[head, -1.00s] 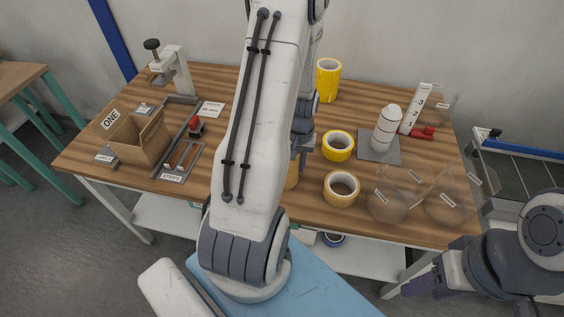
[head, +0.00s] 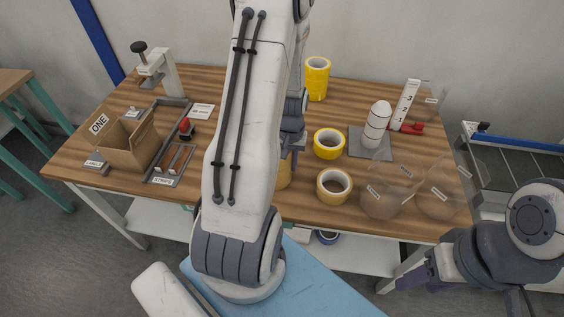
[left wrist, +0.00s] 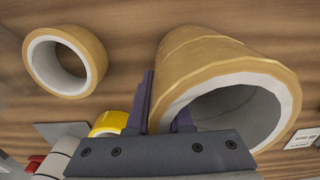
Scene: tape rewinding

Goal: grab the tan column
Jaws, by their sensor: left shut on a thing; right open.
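The tan column (left wrist: 222,78), a stack of tan tape rolls with a pale hollow core, fills the upper right of the left wrist view. My left gripper (left wrist: 165,115) is shut on its near rim, one finger outside and the other apparently at the opening. In the head view only a strip of the tan column (head: 285,173) shows beside my left arm. My left gripper (head: 293,140) is mostly hidden there by that arm. My right gripper (head: 412,278) is open and empty, in front of the table's right front edge.
A single tan roll (head: 334,186), a yellow roll (head: 328,144) and a yellow column (head: 317,79) stand to the right. A white banded stack (head: 376,125) stands on a grey plate. A cardboard box (head: 131,144) stands left.

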